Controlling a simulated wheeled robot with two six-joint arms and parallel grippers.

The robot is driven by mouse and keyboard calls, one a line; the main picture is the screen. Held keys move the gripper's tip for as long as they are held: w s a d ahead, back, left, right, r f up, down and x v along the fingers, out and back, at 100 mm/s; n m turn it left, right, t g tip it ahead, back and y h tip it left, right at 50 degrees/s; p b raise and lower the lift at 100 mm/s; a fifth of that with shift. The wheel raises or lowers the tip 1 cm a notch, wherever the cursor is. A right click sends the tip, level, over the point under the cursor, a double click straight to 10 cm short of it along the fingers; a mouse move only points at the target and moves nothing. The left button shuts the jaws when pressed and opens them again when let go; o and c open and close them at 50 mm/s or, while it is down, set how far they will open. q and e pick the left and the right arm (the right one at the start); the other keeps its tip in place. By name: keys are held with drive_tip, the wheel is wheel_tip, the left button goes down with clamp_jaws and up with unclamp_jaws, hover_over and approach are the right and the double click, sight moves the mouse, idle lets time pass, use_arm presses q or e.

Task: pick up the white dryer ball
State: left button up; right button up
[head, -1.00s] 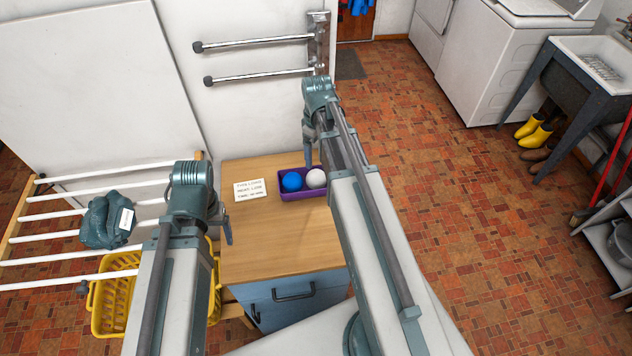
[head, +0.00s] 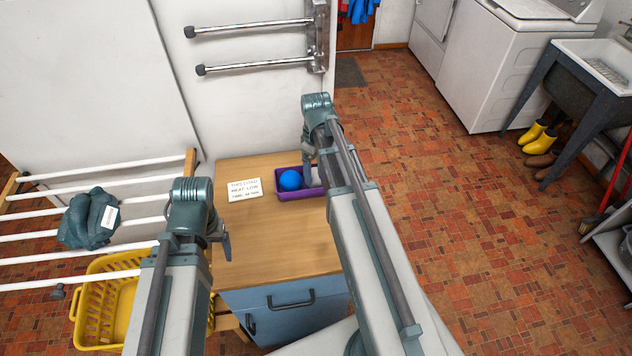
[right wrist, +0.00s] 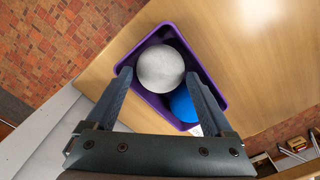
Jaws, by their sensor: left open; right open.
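The white dryer ball (right wrist: 160,69) sits in a purple tray (right wrist: 213,88) beside a blue ball (right wrist: 183,104). In the head view the white ball (head: 313,177) is largely hidden behind my right gripper. My right gripper (right wrist: 165,80) is open, and its fingers point down over the tray, one on each side of the white ball in the right wrist view. Whether they touch it I cannot tell. In the head view my right gripper (head: 308,165) is at the tray. My left gripper (head: 228,246) is open and empty at the left edge of the cabinet.
The wooden cabinet top (head: 265,245) is clear in front of the tray. A yellow basket (head: 88,318) and a drying rack with a dark bundle (head: 90,220) stand at left. A wall is behind.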

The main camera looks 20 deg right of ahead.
sight(316, 171)
use_arm(q)
wheel_tip(316, 171, down, 3)
drive_tip(key=shift+f+b, duration=0.2)
drive_tip(key=shift+b, duration=1)
use_arm(e)
wheel_tip(316, 171, down, 3)
drive_tip(key=shift+f, duration=0.15)
use_arm(q)
drive_tip(key=shift+r, duration=0.1)
use_arm(e)
drive_tip(key=c, duration=1)
use_arm(q)
drive_tip(key=shift+r, duration=0.1)
use_arm(e)
drive_tip(key=shift+o, duration=0.2)
drive_tip(key=shift+r, duration=0.2)
wheel_tip(316, 171, up, 10)
drive_tip(key=p, duration=1)
use_arm(q)
wheel_tip(316, 171, up, 10)
use_arm(e)
drive_tip(key=shift+f, duration=0.1)
use_arm(q)
drive_tip(key=shift+f, duration=0.25)
use_arm(e)
drive_tip(key=shift+f, duration=0.15)
